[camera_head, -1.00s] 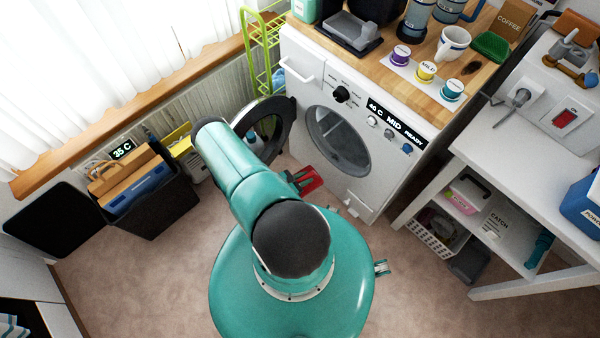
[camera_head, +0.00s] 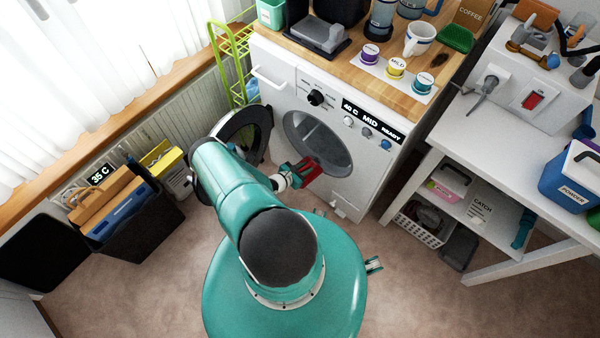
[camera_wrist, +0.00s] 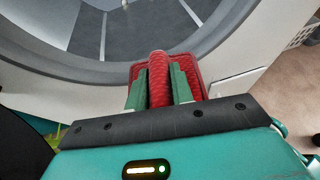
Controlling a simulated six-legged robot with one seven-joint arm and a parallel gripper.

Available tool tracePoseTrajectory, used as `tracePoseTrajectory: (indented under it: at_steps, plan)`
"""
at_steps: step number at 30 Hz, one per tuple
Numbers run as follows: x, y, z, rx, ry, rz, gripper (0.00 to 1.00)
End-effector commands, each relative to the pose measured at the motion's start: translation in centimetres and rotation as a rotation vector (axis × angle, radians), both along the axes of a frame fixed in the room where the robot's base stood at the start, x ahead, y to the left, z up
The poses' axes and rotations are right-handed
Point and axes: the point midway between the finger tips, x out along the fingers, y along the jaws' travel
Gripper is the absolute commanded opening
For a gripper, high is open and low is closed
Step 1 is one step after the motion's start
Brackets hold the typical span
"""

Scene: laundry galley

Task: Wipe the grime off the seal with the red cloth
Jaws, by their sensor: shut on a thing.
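The red cloth (camera_wrist: 160,75) is folded between the two green fingers of my gripper (camera_wrist: 160,85) in the wrist view. My gripper is shut on it. In the head view my gripper (camera_head: 298,174) holds the red cloth (camera_head: 312,168) in front of the lower left part of the washer's round opening. The grey seal (camera_wrist: 85,68) curves around the opening in the wrist view, just beyond the cloth. I cannot tell whether the cloth touches it. The seal also rings the opening in the head view (camera_head: 288,125). No grime is clearly visible on it.
The washer door (camera_head: 243,135) stands open on the left. A dark bin (camera_head: 150,215) with folders is farther left. A white shelf table (camera_head: 480,150) is on the right. The wooden worktop (camera_head: 340,65) holds tubs and a mug. Carpet is clear around my base.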

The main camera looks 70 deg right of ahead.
Motion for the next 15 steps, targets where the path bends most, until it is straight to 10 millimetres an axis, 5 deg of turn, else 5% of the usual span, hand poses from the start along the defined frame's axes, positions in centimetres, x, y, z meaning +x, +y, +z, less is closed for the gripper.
tracePoseTrajectory:
  at_steps: [15]
  plan:
    - [-2.1,-4.7,-1.9,0.002,-0.003,-0.004,0.00]
